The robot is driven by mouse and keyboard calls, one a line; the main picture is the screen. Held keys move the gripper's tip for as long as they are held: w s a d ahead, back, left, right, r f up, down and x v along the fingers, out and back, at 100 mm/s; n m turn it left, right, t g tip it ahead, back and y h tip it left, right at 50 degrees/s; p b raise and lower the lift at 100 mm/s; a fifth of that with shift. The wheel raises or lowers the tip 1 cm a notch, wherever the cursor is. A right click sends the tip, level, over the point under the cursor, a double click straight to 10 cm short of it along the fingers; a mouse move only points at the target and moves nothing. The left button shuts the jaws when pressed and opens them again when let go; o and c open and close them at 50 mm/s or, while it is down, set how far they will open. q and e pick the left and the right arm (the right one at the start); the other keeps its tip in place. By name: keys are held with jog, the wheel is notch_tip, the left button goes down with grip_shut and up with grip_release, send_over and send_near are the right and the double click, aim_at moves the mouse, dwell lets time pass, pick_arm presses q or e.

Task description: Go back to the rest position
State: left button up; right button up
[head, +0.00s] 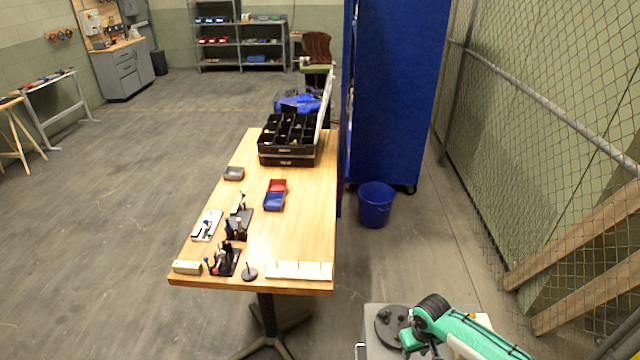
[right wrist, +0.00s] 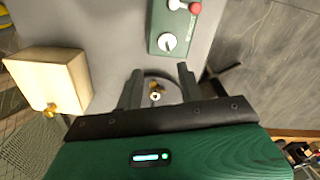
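My right gripper (right wrist: 160,82) shows in the right wrist view with its two dark fingers apart. A small brass piece (right wrist: 157,94) on a round grey base lies between and below the fingers, with gaps on both sides; whether it is touched cannot be told. In the head view my green right arm reaches in at the lower right, over a grey-topped stand (head: 373,347). The fingertips cannot be made out there. My left gripper is not in view.
A wooden table (head: 300,225) with bins and tools stands left of the stand. A blue bucket (head: 375,207) and mesh fence (head: 540,110) lie beyond.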

jog(key=s+a+r+n+t+y, duration=0.15)
jog(key=s+a+r, duration=0.35)
jog(key=s+a, duration=0.8)
jog(key=s+d+r+m+t+h, duration=0.2)
jog(key=s+d+r+m, duration=0.1)
jog(key=s+d+r, duration=0.9)
notch_tip(320, 180, down, 36)
jog(key=s+a+f+g+b, duration=0.1)
jog(key=a+g+b, duration=0.1)
jog(key=b, duration=0.4)
jog(key=s+d+f+b, duration=0.1)
jog(key=s+f+b, duration=0.2)
jog(key=s+f, duration=0.7)
jog(key=s+d+f+b, duration=0.2)
jog(key=s+f, duration=0.7)
jog(key=f, duration=0.6)
jog(key=shift+s+d+f+n+g+b, duration=0.15)
jog(key=shift+s+f+n+g+b, duration=0.2)
jog(key=shift+s+f+n+b, duration=0.1)
